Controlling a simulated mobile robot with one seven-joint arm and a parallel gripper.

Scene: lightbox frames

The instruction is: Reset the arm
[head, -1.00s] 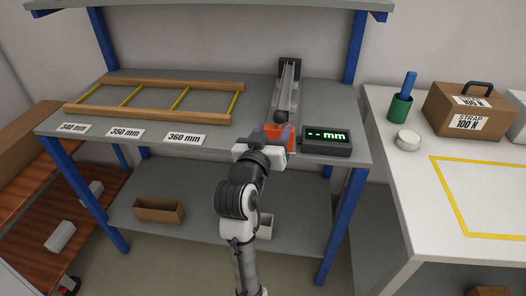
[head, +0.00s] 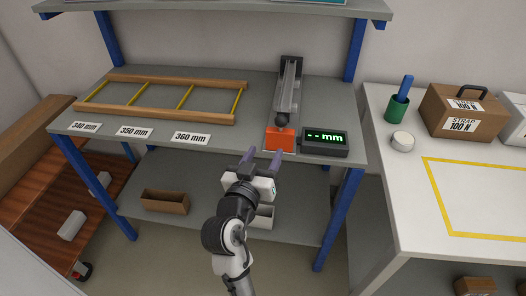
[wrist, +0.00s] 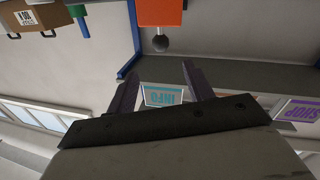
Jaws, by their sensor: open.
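My gripper (head: 262,160) is open and empty in the head view, in front of the bench's front edge and below the orange block. Its two purple fingers also show apart in the wrist view (wrist: 157,88). The orange block (head: 280,139) sits at the front end of a grey rail device (head: 289,88) with a dark round knob (head: 282,119). The block and knob also show at the top of the wrist view (wrist: 160,12). My gripper is apart from them.
A display (head: 325,143) reading "-- mm" stands right of the block. A wooden rack (head: 170,118) with yellow rungs lies left, behind size labels. A lower shelf (head: 205,205) holds small bins. At right, a table (head: 415,200) holds a green cup (head: 396,108) and a box (head: 465,112).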

